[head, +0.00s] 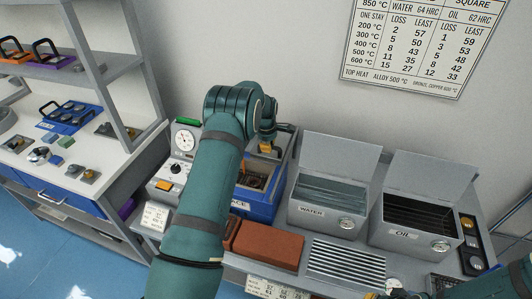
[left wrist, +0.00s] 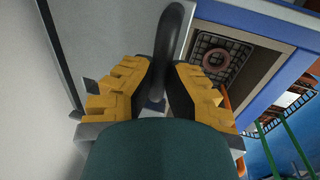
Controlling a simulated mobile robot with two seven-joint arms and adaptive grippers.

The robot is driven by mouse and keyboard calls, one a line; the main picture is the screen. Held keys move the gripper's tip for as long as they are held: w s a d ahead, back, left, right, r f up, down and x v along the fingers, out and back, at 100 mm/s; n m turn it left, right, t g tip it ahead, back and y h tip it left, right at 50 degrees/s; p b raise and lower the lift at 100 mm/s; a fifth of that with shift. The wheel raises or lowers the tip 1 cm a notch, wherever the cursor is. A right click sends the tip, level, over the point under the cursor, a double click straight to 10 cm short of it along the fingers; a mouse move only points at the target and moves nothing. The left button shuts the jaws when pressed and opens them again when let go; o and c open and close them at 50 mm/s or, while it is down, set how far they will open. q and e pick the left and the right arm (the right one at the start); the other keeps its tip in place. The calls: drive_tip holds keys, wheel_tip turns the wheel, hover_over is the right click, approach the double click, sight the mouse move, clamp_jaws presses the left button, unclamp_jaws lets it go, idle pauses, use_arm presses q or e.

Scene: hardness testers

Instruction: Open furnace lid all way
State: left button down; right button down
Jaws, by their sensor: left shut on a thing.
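The blue furnace (head: 262,212) stands on the bench, partly hidden behind my left arm. Its top is uncovered enough to show the dark inside. In the left wrist view, the furnace opening (left wrist: 235,75) holds a ring-shaped part (left wrist: 228,57) on a grate. The grey lid (left wrist: 105,35) is raised off the opening. My left gripper (head: 268,148) is at the lid, and its yellow fingers (left wrist: 158,85) are shut around the black lid handle (left wrist: 172,35). My arm hides much of the lid in the head view, so its exact angle is unclear.
WATER (head: 325,207) and OIL (head: 412,232) tanks with raised lids stand right of the furnace. A red-brown brick block (head: 268,246) and a slatted rack (head: 345,262) lie in front. The wall is close behind.

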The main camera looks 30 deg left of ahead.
use_arm(q)
drive_tip(key=shift+w+a+f, duration=0.1)
drive_tip(key=shift+w+f, duration=0.15)
drive_tip(key=shift+w, duration=0.15)
drive_tip(key=c, duration=1)
unclamp_jaws()
drive_tip(key=shift+o, duration=0.5)
drive_tip(key=shift+w, duration=0.1)
drive_tip(key=shift+r, duration=0.1)
drive_tip(key=shift+r, duration=0.1)
wheel_tip(320, 180, up, 12)
drive_tip(key=s, duration=0.2)
drive_tip(key=shift+s+d+f, duration=0.15)
drive_tip(key=shift+d+f, duration=0.05)
drive_tip(key=shift+d, duration=0.05)
drive_tip(key=shift+f, duration=0.1)
